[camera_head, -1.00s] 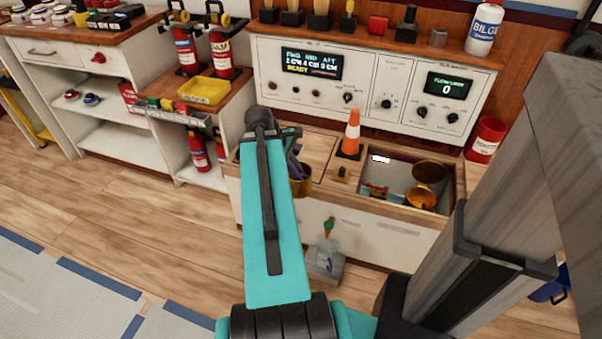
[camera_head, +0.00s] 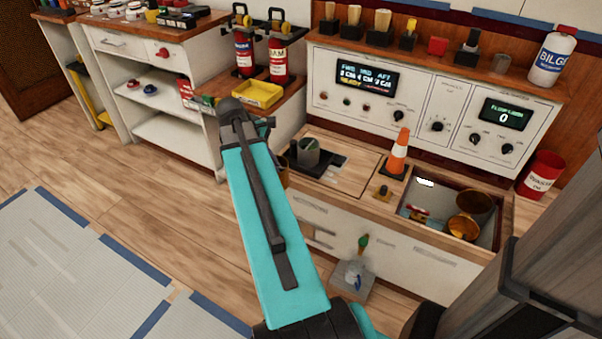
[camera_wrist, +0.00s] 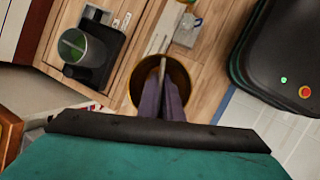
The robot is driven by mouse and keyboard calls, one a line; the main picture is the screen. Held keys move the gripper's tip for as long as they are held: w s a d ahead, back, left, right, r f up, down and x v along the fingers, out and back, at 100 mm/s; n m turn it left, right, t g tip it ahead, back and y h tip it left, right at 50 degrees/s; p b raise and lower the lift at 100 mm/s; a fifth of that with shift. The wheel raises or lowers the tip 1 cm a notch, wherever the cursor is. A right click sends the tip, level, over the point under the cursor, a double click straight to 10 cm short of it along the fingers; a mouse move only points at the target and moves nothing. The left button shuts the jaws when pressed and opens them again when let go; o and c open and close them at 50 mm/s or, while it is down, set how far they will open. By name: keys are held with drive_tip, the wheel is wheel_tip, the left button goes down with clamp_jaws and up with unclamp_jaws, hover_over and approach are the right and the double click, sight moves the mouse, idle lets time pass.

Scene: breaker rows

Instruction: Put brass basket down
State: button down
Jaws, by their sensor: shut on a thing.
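The brass basket (camera_wrist: 160,85) is a round, open brass vessel in the wrist view. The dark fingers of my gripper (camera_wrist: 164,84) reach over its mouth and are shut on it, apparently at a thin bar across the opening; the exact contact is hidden. In the head view only a sliver of the basket (camera_head: 284,174) shows beside my teal arm, and the fingers are hidden. The basket hangs in front of the cabinet's left part; its height is unclear. A grey-green cup (camera_head: 307,152) stands on a black tray (camera_head: 326,167) on the cabinet top.
An open well (camera_head: 486,237) on the right holds brass round parts (camera_head: 463,228). Bare wooden top lies between tray and cone.

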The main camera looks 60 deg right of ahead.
drive_tip(key=w+a+r+n+t+h, duration=0.15)
drive_tip(key=w+a+r, duration=0.25)
drive_tip(key=w+a, duration=0.55)
drive_tip(key=w+a+r+n+y, duration=0.1)
drive_tip(key=w+a+r+n, duration=0.2)
drive_tip(key=w+a, duration=0.7)
drive_tip(key=w+a+r+n, duration=0.1)
drive_tip(key=w+a+r, duration=0.1)
drive_tip(key=a, duration=0.9)
drive_tip(key=w+a+r+n+t, duration=0.1)
drive_tip(key=w+a+r+n, duration=0.1)
drive_tip(key=a, duration=1)
wheel_tip(320, 180, up, 2)
drive_tip(key=shift+w+r+h, duration=0.25)
drive_tip(key=shift+w+h, duration=0.2)
drive_tip(key=shift+w, duration=0.15)
drive_tip(key=shift+a, duration=0.1)
